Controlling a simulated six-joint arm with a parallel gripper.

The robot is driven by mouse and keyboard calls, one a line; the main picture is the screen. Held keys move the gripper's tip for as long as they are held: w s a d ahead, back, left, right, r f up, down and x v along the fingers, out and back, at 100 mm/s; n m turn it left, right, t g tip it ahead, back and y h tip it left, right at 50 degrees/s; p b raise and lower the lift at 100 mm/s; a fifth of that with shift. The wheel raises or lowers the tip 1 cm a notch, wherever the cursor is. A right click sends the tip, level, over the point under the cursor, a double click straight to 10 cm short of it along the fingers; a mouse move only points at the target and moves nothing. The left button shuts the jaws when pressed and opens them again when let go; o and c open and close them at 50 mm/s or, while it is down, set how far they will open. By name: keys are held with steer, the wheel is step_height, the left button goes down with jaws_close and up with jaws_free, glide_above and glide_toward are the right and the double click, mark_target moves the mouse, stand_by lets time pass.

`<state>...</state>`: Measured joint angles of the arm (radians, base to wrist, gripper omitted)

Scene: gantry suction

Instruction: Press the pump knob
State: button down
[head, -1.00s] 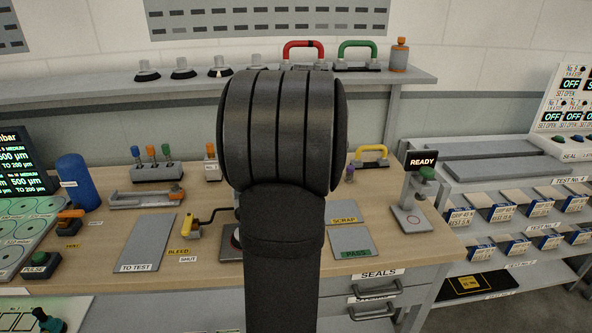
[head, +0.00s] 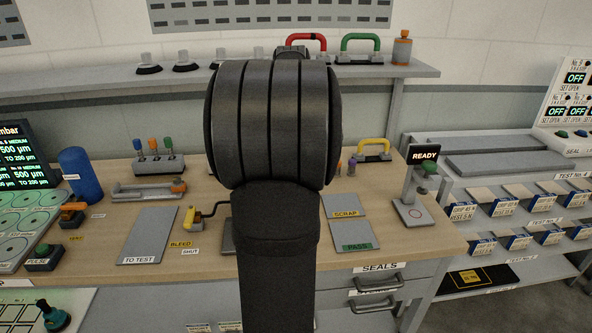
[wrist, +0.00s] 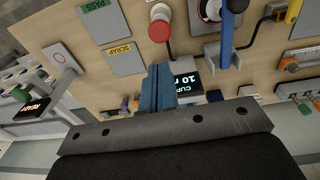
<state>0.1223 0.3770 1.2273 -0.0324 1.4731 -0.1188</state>
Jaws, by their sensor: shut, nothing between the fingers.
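In the wrist view a round red knob (wrist: 159,31) with a pale cap stands on the wooden bench; it looks like the pump knob, though no label on it is readable. My gripper (wrist: 159,72) shows as blue fingers closed together, with nothing between them. The fingertips appear apart from the red knob, below it in the wrist picture. In the head view my own arm hides the gripper and the red knob.
A dark display (wrist: 187,80) is beside the fingers, and a blue upright part (wrist: 229,22) stands right of the knob. The PASS plate (head: 355,236) and SCRAP plate (head: 345,206) lie flat on the bench.

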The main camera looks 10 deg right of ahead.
steer(key=f, duration=1.3)
steer(key=shift+w+d+f, duration=0.15)
steer(key=shift+w+d, duration=0.15)
steer(key=shift+w, duration=0.05)
steer(key=shift+f, duration=1.85)
steer(key=shift+s, duration=0.1)
step_height(320, 180, up, 14)
steer(key=shift+s+a+r, duration=0.25)
steer(key=shift+s+a, duration=0.05)
stand_by(1.3)
